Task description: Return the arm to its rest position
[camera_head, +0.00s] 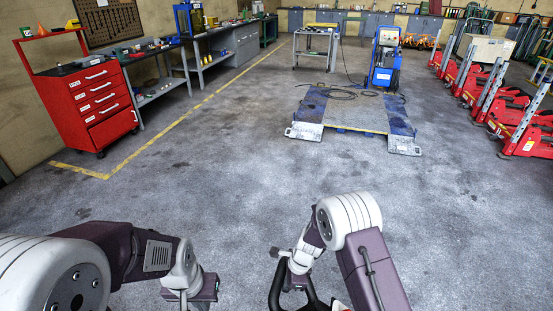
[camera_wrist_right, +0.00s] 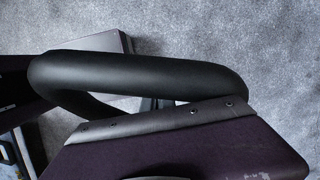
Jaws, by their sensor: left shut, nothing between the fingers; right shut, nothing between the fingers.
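My left gripper (camera_head: 190,291) is at the lower left of the head view, shut and empty, over bare floor. My right gripper (camera_head: 283,256) is at the bottom middle, shut and empty, close to a black loop handle (camera_head: 275,292). A bit of red shows below that handle at the bottom edge; the rest of what it belongs to is out of view. In the right wrist view the thick black handle (camera_wrist_right: 140,72) crosses above the dark gripper (camera_wrist_right: 165,122). I cannot tell whether the gripper touches it.
A red tool cabinet (camera_head: 95,103) stands at the left, beside workbenches (camera_head: 160,90). A low lift platform (camera_head: 350,112) and a blue machine (camera_head: 385,62) stand ahead. Red jacks (camera_head: 525,135) line the right. The grey floor between is clear.

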